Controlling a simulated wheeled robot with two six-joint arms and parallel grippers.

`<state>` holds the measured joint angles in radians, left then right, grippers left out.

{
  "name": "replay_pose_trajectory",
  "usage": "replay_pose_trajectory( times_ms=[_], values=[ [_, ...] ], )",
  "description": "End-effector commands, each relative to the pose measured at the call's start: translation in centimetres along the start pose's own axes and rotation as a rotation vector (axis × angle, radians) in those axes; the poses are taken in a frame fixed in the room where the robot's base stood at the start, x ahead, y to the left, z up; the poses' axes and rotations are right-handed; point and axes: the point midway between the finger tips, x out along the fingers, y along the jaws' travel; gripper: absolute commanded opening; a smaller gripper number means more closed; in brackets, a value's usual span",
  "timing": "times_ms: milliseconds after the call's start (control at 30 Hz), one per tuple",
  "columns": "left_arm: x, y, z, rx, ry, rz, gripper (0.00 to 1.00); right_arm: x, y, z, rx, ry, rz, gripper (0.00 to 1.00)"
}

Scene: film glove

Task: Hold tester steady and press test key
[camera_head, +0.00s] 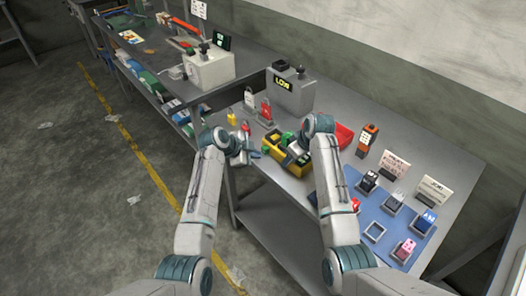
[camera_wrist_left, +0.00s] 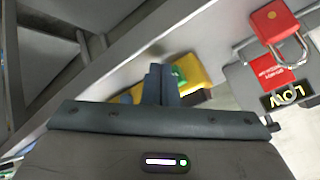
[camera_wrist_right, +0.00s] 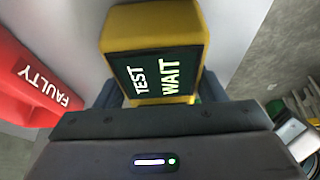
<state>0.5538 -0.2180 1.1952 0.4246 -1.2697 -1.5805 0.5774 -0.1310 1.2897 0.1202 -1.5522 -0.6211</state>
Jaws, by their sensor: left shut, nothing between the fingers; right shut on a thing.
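The tester (camera_wrist_right: 152,28) is a yellow block with a dark screen reading "TEST WAIT" in the right wrist view. In the head view its yellow body (camera_head: 293,166) is near the bench's front edge, partly covered by my right gripper (camera_head: 292,153). My right gripper is shut on the tester, with a finger on each side. My left gripper (camera_head: 253,154) is shut and empty, just left of the tester. In the left wrist view its closed fingertips (camera_wrist_left: 161,76) point at the yellow body (camera_wrist_left: 203,72), beside a green part (camera_wrist_left: 179,75). I cannot tell whether they touch.
A red "FAULTY" bin (camera_wrist_right: 35,82) stands close beside the tester. A grey box (camera_head: 291,94) reading "LOW" and a red padlock (camera_head: 266,108) are behind. A blue mat (camera_head: 372,213) with several small items lies to the right. An orange device (camera_head: 367,140) stands upright nearby.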

Motion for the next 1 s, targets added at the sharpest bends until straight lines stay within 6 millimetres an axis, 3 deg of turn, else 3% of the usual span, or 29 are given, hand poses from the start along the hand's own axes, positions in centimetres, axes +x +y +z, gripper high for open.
replay_pose_trajectory(
  times_ms=[467, 1000],
  values=[
    [-0.6, 0.4, 0.5, 0.0, -0.001, 0.0, 0.0, 0.0, 0.0, 0.0, 0.001, 0.001, 0.0, 0.25],
    [-3.8, 2.8, 2.8, 0.0, -0.002, 0.001, 0.0, 0.0, 0.0, 0.0, 0.001, 0.001, 0.0, 0.25]
  ],
)
